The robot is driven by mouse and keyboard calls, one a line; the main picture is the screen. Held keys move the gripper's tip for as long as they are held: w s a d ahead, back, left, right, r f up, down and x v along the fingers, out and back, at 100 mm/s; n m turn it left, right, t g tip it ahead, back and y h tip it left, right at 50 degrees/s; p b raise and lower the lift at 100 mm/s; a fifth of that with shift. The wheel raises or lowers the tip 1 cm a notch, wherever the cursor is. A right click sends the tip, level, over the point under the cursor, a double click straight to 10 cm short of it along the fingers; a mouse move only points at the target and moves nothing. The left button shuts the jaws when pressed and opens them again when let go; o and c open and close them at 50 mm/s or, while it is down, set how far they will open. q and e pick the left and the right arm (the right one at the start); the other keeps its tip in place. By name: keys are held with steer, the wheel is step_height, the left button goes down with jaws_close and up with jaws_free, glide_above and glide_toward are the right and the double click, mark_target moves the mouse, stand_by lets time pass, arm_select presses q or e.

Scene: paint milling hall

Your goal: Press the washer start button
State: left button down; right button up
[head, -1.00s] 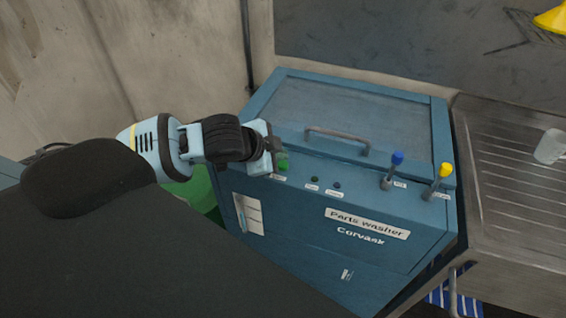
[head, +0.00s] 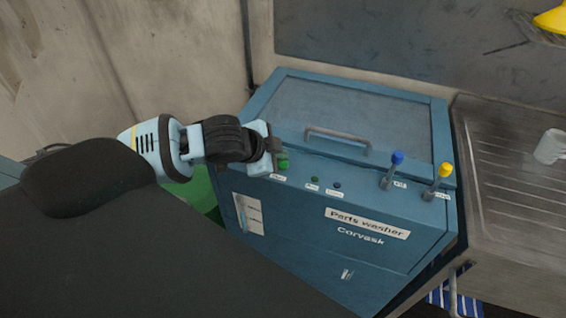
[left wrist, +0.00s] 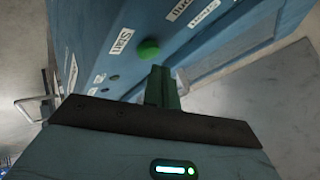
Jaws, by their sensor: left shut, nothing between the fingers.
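The blue parts washer (head: 300,215) stands against the wall with its lid down. Its green start button (head: 283,164) is at the left end of the sloped control strip. In the left wrist view the button (left wrist: 148,50) is a round green cap beside a "Start" label (left wrist: 122,41). My left gripper (head: 277,148) is shut and empty, with its fingertips just above and behind the button in the head view. In the left wrist view its fingers (left wrist: 161,86) end close beside the button; I cannot tell whether they touch it. My right gripper is not in view.
Two small dark indicators (head: 315,180) sit right of the button. A blue-topped lever (head: 397,158) and a yellow-topped lever (head: 445,169) stand further right. The lid has a grey handle (head: 338,137). A metal draining board (head: 505,190) with a pale mug (head: 551,146) adjoins at right.

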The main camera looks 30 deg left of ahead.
arm_select(q)
steer(key=shift+f, duration=0.35)
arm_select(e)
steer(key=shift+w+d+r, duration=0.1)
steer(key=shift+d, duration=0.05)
arm_select(q)
steer(key=shift+f, duration=0.25)
stand_by(0.3)
steer(key=shift+f, duration=0.25)
stand_by(0.4)
steer(key=shift+r, duration=0.1)
steer(key=shift+r+p, duration=0.45)
steer(key=shift+r, duration=0.35)
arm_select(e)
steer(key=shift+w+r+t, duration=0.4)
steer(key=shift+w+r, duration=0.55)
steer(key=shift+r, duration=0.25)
